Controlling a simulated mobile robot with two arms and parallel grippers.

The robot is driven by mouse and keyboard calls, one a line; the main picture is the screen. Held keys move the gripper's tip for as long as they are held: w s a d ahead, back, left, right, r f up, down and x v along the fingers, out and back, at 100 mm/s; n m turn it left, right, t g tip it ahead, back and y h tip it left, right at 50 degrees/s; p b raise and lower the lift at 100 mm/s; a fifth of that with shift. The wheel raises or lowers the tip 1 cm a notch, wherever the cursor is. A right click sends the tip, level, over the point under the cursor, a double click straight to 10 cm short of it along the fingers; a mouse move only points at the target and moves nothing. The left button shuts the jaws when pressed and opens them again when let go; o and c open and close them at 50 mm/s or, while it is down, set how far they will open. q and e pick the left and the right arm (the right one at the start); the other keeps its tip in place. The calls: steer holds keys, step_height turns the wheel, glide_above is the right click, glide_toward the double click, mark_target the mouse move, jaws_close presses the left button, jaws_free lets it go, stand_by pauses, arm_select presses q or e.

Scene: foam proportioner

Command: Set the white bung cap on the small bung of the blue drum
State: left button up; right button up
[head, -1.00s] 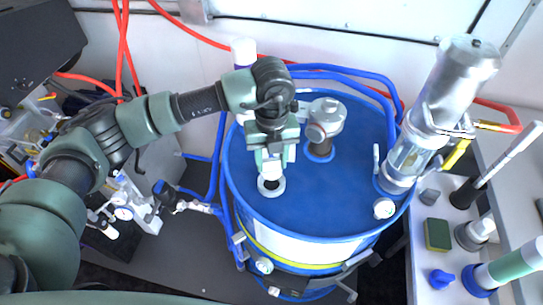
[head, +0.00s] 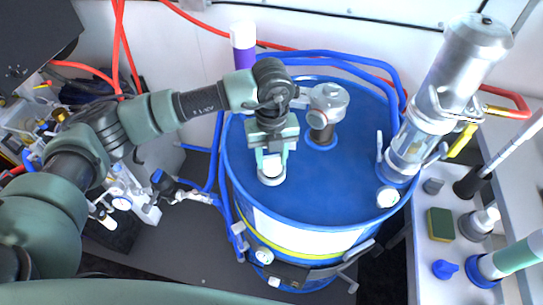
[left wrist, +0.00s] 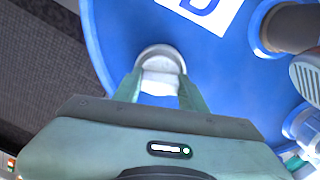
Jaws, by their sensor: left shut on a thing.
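The blue drum (head: 335,195) stands upright in the middle of the head view. My left gripper (head: 271,164) points down over the near left part of its lid, shut on the white bung cap (head: 271,171). In the left wrist view the cap (left wrist: 160,86) sits between the two green fingers (left wrist: 160,95). The small bung's pale ring (left wrist: 161,52) shows just beyond the cap, and the cap covers much of it. The cap is at or just above the bung; I cannot tell whether they touch. My right gripper is not in view.
A metal fitting with a gauge (head: 326,112) stands on the lid behind the gripper. A tall clear-and-metal cylinder (head: 432,105) rises at the lid's right. Blue hoses (head: 335,70) run behind the drum. A white bench (head: 440,282) with a sponge (head: 440,225) is at right.

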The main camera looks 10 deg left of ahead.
mark_target(272, 157)
arm_select(q)
steer(key=shift+b, duration=0.5)
stand_by(0.7)
steer(key=shift+f, duration=0.1)
steer(key=shift+f+b, duration=0.5)
steer(key=shift+b, duration=0.05)
steer(key=o, duration=1.1)
steer(key=shift+r, duration=0.15)
steer(key=shift+r+p, duration=1.7)
steer(key=shift+r, duration=1.25)
steer(key=shift+r+p, duration=1.2)
steer(key=shift+r, duration=1.3)
steer(key=shift+d+f, duration=0.1)
